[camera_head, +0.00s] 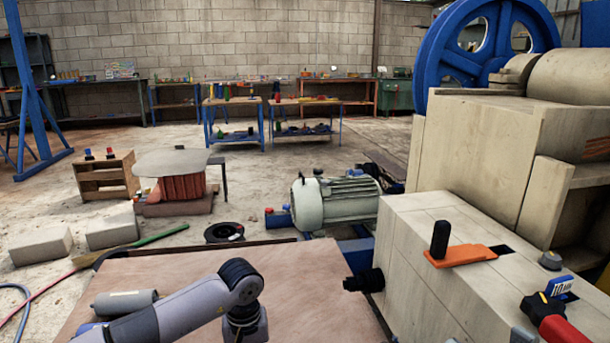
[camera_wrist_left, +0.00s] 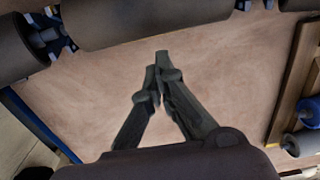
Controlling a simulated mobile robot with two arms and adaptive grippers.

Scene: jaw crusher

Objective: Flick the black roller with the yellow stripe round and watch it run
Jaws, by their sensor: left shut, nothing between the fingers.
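Two dark rollers lie end to end along the top of the left wrist view, a long roller (camera_wrist_left: 150,20) in the middle and another roller (camera_wrist_left: 20,48) at the left, with a bracket between them. I see no yellow stripe on either, so I cannot tell which is the striped one. My left gripper (camera_wrist_left: 160,62) is shut and empty, its fingertips just below the long roller in that picture; whether they touch is unclear. In the head view my left arm hides the gripper and most of the rollers; a grey roller (camera_head: 124,303) shows at lower left. My right gripper is not in view.
The rollers are over a brown board (camera_head: 318,285). A pale crusher housing (camera_head: 430,245) with an orange plate (camera_head: 462,256) stands close on the right. A motor (camera_head: 335,201) stands behind the board. Blue-grey cylinders (camera_wrist_left: 303,143) lie at the right of the wrist view.

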